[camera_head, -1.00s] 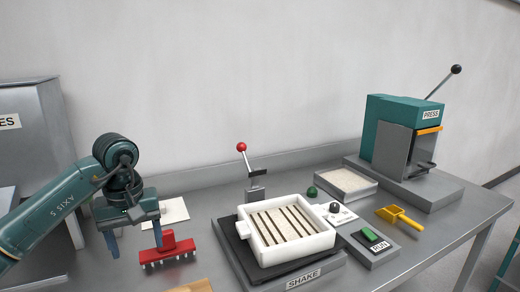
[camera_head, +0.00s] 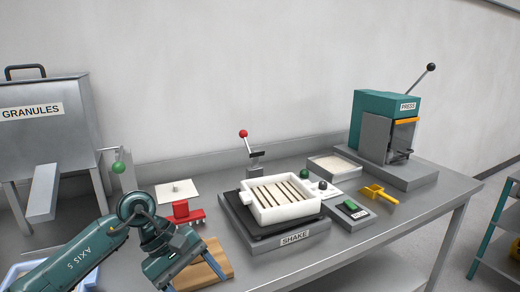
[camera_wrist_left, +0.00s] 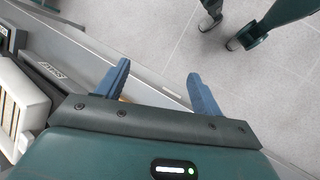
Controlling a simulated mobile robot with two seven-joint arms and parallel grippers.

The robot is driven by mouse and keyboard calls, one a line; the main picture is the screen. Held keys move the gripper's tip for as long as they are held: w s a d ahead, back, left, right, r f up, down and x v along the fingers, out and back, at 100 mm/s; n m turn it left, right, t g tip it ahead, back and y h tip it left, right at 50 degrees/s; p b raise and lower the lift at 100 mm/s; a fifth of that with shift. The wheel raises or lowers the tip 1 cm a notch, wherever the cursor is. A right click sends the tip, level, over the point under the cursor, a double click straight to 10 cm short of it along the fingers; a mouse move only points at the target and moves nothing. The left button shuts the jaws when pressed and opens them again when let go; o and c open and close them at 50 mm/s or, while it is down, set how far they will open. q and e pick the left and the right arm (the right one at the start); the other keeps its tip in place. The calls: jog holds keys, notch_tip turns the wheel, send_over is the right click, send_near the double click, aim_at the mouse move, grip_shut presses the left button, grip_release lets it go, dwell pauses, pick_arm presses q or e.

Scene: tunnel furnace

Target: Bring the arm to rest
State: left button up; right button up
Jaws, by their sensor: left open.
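My left arm comes in from the lower left in the head view. Its gripper (camera_head: 200,285) is low at the front of the bench, over or in front of a wooden board (camera_head: 210,262); the fingertips run toward the bottom edge of the picture. In the left wrist view the two blue fingers of my left gripper (camera_wrist_left: 158,80) stand wide apart with nothing between them. They show against the bench's front edge and the grey floor. My right gripper is not in the head view.
A red toothed tool (camera_head: 183,212) lies behind the gripper. The white slotted tray (camera_head: 283,214) sits on the SHAKE stand (camera_head: 293,238). The press (camera_head: 385,125) and yellow scoop (camera_head: 379,194) are at the right. A granules hopper (camera_head: 45,130) stands at the left.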

pick_arm(q)
jog(key=s+d+r+n+t+h+p, duration=0.1)
jog(key=s+d+r+n+t+h, duration=0.2)
jog(key=d+n+h, duration=0.6)
jog(key=s+d+r+n+t+h+p, duration=0.15)
jog(key=s+r+n+t+h, duration=0.35)
jog(key=n, duration=0.7)
jog(key=w+a+f+n+t+y, duration=0.2)
jog(key=a+f+n+t+y, duration=0.25)
jog(key=n, duration=0.75)
jog(key=w+a+f+n+t+y, duration=0.1)
jog(key=a+f+n+t+y, duration=0.35)
jog(key=n, duration=0.85)
jog(key=s+a+f+n+g+y, duration=0.2)
jog(key=s+f+n+y, duration=0.2)
jog(key=s+f+n, duration=0.2)
jog(key=s+a+f+n+g+y+p, duration=0.1)
jog(key=s+a+f+n+g+y, duration=0.1)
jog(key=s+f+n, duration=0.4)
notch_tip(320, 180, down, 5)
jog(key=n+g+y, duration=0.1)
jog(key=n+y, duration=0.1)
jog(key=n, duration=0.1)
jog(key=shift+n, duration=0.3)
jog(key=shift+a+f, duration=0.1)
